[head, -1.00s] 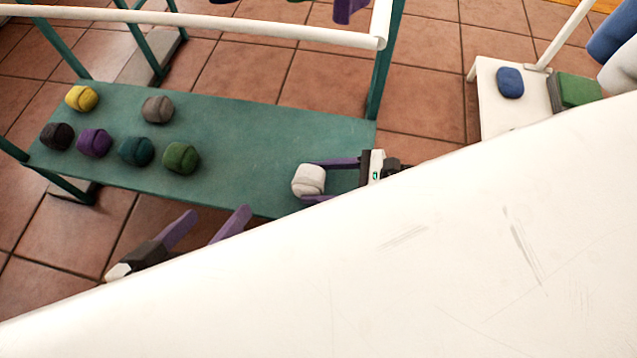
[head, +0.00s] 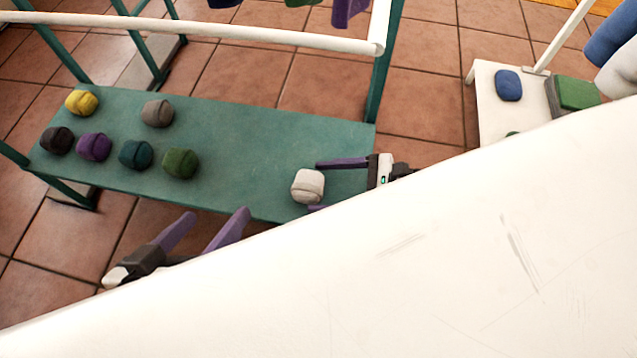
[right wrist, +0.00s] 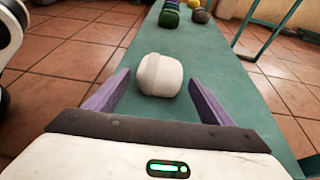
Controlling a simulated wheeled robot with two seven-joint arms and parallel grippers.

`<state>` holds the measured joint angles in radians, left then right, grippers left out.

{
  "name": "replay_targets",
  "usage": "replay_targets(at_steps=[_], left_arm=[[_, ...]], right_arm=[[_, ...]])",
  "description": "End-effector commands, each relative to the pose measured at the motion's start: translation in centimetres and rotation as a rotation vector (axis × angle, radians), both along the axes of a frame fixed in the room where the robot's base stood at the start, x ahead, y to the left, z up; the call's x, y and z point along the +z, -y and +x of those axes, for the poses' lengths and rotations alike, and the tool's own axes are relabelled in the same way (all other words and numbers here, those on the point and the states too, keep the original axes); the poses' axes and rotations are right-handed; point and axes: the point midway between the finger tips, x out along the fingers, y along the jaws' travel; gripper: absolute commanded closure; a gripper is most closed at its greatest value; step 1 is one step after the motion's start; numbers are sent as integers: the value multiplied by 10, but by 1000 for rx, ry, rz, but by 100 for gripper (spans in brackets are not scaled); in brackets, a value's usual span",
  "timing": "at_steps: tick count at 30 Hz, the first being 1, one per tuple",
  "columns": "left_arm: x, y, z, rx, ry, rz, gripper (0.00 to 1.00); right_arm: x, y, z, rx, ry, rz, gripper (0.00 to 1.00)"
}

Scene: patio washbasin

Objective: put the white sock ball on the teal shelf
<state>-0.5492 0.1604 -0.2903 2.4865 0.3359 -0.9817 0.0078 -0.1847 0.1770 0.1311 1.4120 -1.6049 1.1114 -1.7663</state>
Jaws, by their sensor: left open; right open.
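The white sock ball (head: 307,186) sits on the teal shelf (head: 250,150), near its right end and front edge. It also shows in the right wrist view (right wrist: 160,75), resting on the teal surface just ahead of my right gripper (right wrist: 155,92). My right gripper (head: 325,186) is open, with its purple fingers apart and the ball clear of them, slightly beyond or between the tips. The near finger is mostly hidden by the white surface in the head view. My left gripper (head: 212,214) is open and empty in front of the shelf's front edge.
Several other sock balls, among them a green one (head: 180,163) and a grey one (head: 157,113), stand on the shelf's left half. A white rail (head: 200,28) runs above the shelf's back. A white stand (head: 490,110) at right holds a blue ball (head: 508,85) and a green block (head: 577,93).

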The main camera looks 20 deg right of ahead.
Motion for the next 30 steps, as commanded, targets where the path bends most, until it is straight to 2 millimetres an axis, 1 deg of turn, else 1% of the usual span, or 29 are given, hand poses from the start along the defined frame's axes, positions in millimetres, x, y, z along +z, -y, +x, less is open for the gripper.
replay_targets(at_steps=[1,2,6,12,18,30], left_arm=[[3,-1,0,0,-4,8,28],[2,-2,0,1,-7,13,28],[-7,-5,-1,2,-30,45,28],[-19,-10,-3,3,-61,77,28],[-22,-12,-3,4,-67,91,28],[-22,-12,-2,5,-66,91,28]], right_arm=[[6,10,-6,1,-3,-5,24],[8,15,-10,0,-2,-6,24],[19,41,-25,0,-2,-6,24],[30,68,-42,0,-2,-3,24],[35,80,-49,0,1,0,24],[35,81,-49,0,1,0,24]])
